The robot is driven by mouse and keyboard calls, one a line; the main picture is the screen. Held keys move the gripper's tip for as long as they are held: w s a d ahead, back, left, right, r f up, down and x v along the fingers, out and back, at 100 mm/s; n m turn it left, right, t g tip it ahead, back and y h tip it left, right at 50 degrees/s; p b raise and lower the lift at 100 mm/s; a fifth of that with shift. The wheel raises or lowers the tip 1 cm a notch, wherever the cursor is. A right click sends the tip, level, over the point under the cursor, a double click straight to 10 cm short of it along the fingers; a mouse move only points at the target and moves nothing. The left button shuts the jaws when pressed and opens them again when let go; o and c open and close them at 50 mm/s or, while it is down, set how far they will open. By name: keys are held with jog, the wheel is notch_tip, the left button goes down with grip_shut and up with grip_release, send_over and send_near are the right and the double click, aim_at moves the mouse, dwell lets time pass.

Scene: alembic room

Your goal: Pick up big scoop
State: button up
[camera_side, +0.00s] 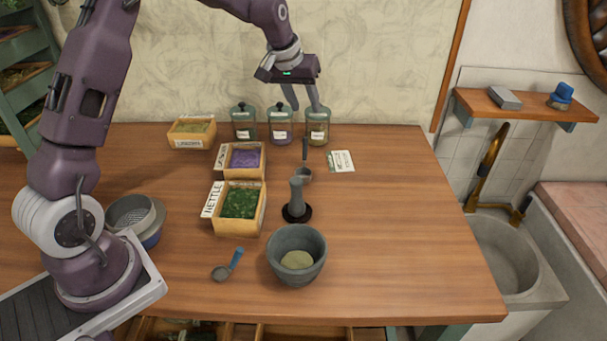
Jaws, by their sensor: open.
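Two scoops lie on the table. A dark-handled scoop (303,173) lies in front of the jars with its handle toward the back. A blue-handled scoop (222,272) lies near the front, left of the mortar. Their bowls look similar in size in the picture, but the dark-handled one is farther away, so it is likely the big scoop. My gripper (304,104) is open and empty, fingers pointing down. It hangs high at the back, overlapping the jars in the picture, above and apart from the dark-handled scoop.
Jars (244,126) line the back. A pestle (296,200) stands upright behind the mortar (297,243). A label card (341,161) lies right of the dark-handled scoop. The table's right side is clear.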

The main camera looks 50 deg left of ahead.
send_over(304, 156)
notch_tip(304, 156, down, 11)
jog(key=shift+r, duration=0.2)
jog(key=x, duration=0.7)
jog(key=shift+s+a+f, duration=0.15)
jog(key=shift+a+f, duration=0.15)
jog(key=shift+f, duration=0.15)
jog(key=shift+c, duration=0.4)
grip_shut()
